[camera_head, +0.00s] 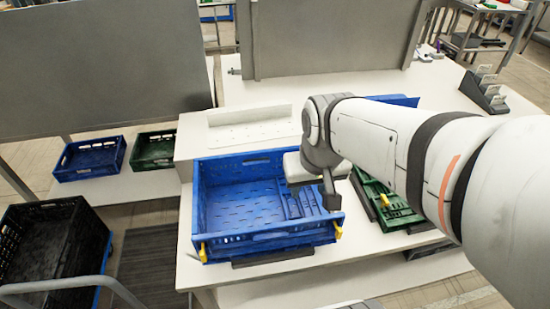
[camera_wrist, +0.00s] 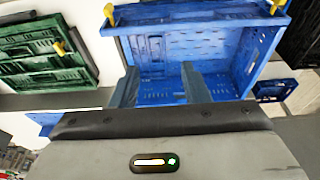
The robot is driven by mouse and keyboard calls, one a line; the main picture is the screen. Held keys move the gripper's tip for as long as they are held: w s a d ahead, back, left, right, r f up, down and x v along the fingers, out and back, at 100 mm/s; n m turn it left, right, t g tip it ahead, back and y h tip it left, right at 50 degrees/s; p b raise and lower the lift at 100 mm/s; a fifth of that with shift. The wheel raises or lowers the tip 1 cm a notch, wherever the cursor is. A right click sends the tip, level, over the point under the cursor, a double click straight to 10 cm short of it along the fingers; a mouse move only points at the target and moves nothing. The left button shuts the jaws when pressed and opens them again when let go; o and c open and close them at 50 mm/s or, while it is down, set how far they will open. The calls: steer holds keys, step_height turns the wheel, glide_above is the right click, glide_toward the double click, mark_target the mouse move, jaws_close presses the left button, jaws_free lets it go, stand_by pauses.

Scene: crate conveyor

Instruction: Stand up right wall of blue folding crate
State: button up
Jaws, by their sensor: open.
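The blue folding crate (camera_head: 268,242) sits on the white table in the head view. Its left, back and front walls stand. The right wall (camera_head: 302,203) appears folded down, lying on the floor inside the crate; my arm hides part of that side. Yellow latches (camera_head: 203,252) show at the front corners. My gripper (camera_head: 329,200) is at the crate's right side, pointing down. In the wrist view, my gripper (camera_wrist: 161,82) is open, its two fingers apart in front of the blue crate (camera_wrist: 200,14). Nothing shows between the fingers; whether they touch the crate I cannot tell.
A green folded crate (camera_head: 398,218) lies right of the blue one, partly behind my arm. A blue crate (camera_head: 90,158) and a green crate (camera_head: 153,149) stand at the left. A black crate (camera_head: 50,250) is at the lower left. Grey panels (camera_head: 325,40) stand behind the table.

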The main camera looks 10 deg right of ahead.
steer(key=w+f+g, duration=0.1)
steer(key=w+f, duration=0.7)
steer(key=w, duration=0.2)
steer(key=g, duration=0.2)
glide_toward(286, 207)
steer(key=shift+s+p, duration=0.1)
steer(key=shift+p, duration=0.25)
steer(key=shift+f+p, duration=0.65)
steer(key=shift+f, duration=3.55)
steer(key=shift+c, duration=0.3)
jaws_close()
